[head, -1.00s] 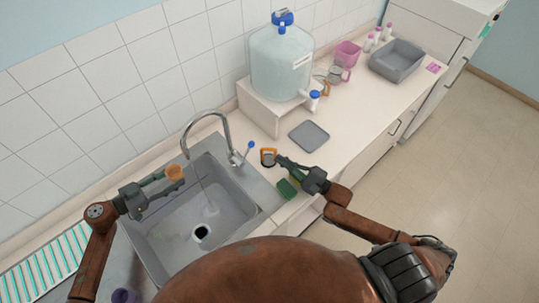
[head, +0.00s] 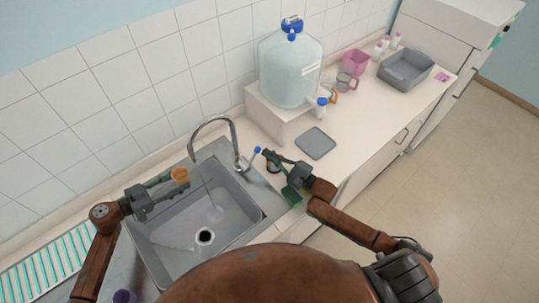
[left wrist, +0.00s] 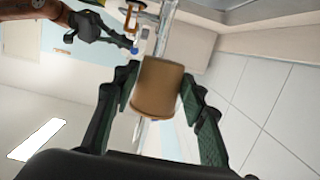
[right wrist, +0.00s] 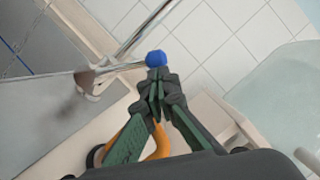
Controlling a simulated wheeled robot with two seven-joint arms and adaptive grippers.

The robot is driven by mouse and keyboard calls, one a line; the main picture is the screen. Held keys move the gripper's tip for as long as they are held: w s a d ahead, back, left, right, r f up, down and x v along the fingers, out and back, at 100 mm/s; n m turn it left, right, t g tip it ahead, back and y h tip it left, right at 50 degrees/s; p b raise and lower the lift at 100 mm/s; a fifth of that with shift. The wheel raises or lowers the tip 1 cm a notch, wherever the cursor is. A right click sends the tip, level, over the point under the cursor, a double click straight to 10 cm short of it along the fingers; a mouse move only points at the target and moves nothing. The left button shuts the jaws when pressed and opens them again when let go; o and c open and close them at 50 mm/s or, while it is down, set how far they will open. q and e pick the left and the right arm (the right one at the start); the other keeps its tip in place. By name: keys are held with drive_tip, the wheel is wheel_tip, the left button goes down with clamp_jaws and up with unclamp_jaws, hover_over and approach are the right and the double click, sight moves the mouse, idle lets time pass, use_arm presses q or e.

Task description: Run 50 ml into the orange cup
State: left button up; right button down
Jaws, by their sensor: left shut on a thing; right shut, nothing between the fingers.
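The orange cup (head: 181,175) is held over the sink by my left gripper (head: 172,178), beside the spout. In the left wrist view the cup (left wrist: 158,88) sits between the fingers. The curved metal tap (head: 216,120) has a lever with a blue knob (head: 257,149). My right gripper (head: 265,152) is shut and empty, its tips close to this knob. In the right wrist view the knob (right wrist: 156,58) is just beyond the fingertips; I cannot tell if they touch. A thin line runs from the spout into the sink; I cannot tell whether it is water.
The sink (head: 170,235) has a drain (head: 205,236). An orange-handled vessel (right wrist: 155,140) stands below my right gripper. A green sponge (head: 291,196) lies by the sink edge. A grey mat (head: 315,143), a large water jug (head: 289,72) and a grey tub (head: 406,70) stand further right.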

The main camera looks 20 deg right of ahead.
drive_tip(key=shift+s+a+r+n, duration=0.1)
drive_tip(key=shift+a+r+n, duration=0.2)
drive_tip(key=shift+n, duration=0.2)
drive_tip(key=shift+s+a+r+n+g, duration=0.2)
drive_tip(key=shift+a+r+n+g, duration=0.15)
drive_tip(key=shift+n, duration=0.35)
drive_tip(key=shift+s+a+r+n+g+h, duration=0.1)
drive_tip(key=shift+s+a+r+n+g, duration=0.2)
drive_tip(key=shift+a+n, duration=0.4)
drive_tip(key=shift+s+a+r+n+g+h, duration=0.15)
drive_tip(key=shift+a+r+n, duration=0.2)
drive_tip(key=shift+a+n, duration=0.3)
drive_tip(key=shift+s+a+r+n+g+h, duration=0.1)
drive_tip(key=shift+s+a+r+n+g, duration=0.2)
drive_tip(key=shift+a+n, duration=0.4)
drive_tip(key=shift+w+d+n, duration=0.1)
drive_tip(key=shift+n, duration=0.15)
